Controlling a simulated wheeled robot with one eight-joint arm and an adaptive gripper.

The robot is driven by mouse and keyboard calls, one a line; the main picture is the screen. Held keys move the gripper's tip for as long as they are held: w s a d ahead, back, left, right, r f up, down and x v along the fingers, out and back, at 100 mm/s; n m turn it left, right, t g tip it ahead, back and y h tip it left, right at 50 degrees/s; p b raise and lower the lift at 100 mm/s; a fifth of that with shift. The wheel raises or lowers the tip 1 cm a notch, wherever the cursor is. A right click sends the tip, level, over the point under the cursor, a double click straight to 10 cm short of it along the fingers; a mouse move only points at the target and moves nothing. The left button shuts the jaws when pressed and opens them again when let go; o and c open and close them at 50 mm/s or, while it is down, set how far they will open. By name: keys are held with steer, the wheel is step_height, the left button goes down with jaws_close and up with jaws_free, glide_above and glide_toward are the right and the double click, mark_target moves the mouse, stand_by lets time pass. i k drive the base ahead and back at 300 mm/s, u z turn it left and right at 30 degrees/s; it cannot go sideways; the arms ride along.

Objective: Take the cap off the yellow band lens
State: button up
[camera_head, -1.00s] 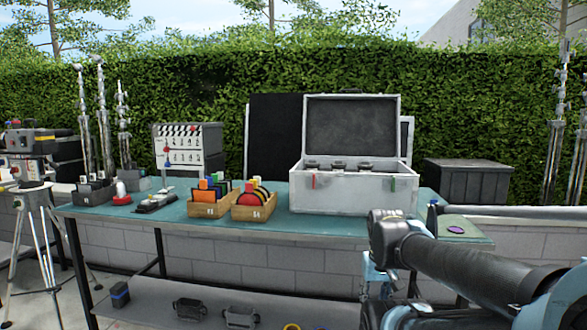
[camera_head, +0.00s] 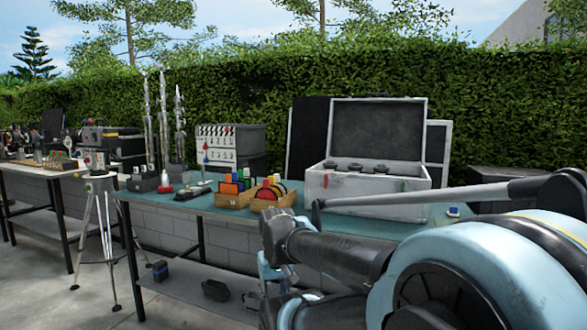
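I cannot make out a yellow band on any lens from here. Several dark lens tops, one of them (camera_head: 354,166), show inside the open white case (camera_head: 365,192) on the teal table (camera_head: 190,203). Dark lens-like objects (camera_head: 215,290) lie on the lower shelf (camera_head: 185,292); their bands cannot be read. My arm fills the lower right of the view and hides part of the table and shelf. My gripper's fingers do not show.
Two wooden boxes of coloured items, one of them here (camera_head: 234,201), and a clapperboard (camera_head: 216,144) stand left of the case. A tripod (camera_head: 99,235) stands at the table's left end. Paved floor (camera_head: 60,285) is open at lower left. A hedge runs behind.

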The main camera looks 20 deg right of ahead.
mark_target(329, 164)
steer(key=u, duration=1.2)
steer(key=k, duration=1.7)
steer(key=z, duration=1.35)
steer(key=i, duration=1.1)
steer(key=u, duration=0.05)
